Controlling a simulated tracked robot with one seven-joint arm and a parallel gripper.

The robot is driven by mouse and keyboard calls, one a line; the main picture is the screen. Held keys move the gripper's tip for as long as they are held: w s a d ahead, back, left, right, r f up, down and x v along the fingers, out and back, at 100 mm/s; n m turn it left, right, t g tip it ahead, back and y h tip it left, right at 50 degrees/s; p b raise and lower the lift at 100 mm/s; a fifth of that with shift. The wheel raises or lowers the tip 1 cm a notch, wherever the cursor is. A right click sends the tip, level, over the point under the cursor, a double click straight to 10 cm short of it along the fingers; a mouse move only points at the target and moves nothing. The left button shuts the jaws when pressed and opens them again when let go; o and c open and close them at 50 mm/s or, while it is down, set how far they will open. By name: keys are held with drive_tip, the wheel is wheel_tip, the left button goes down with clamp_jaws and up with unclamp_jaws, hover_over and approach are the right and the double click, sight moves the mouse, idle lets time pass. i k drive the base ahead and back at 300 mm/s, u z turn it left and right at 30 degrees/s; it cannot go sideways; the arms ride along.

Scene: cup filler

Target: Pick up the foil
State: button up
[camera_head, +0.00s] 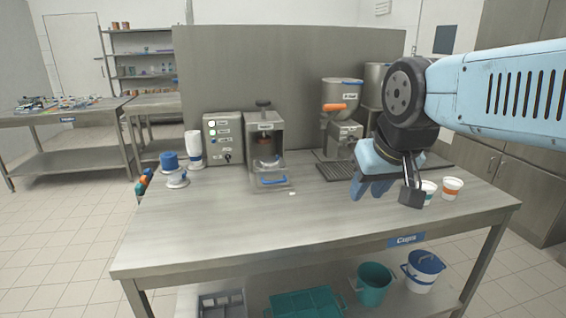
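I cannot make out the foil for certain. A small flat white piece (292,193) lies on the steel table (220,225) in front of the sealing machine (265,145), and it may be the foil, but it is too small to tell. My gripper (369,190) hangs over the right part of the table, pointing down, to the right of that piece and well apart from it.
A control box (223,138) and a filling machine (341,115) stand along the back. Blue-and-white items (172,168) stand at the left edge. The front middle of the table is clear.

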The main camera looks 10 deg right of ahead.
sight(266, 159)
drive_tip(key=u, duration=0.2)
drive_tip(key=i, duration=0.9)
drive_tip(key=z, duration=0.1)
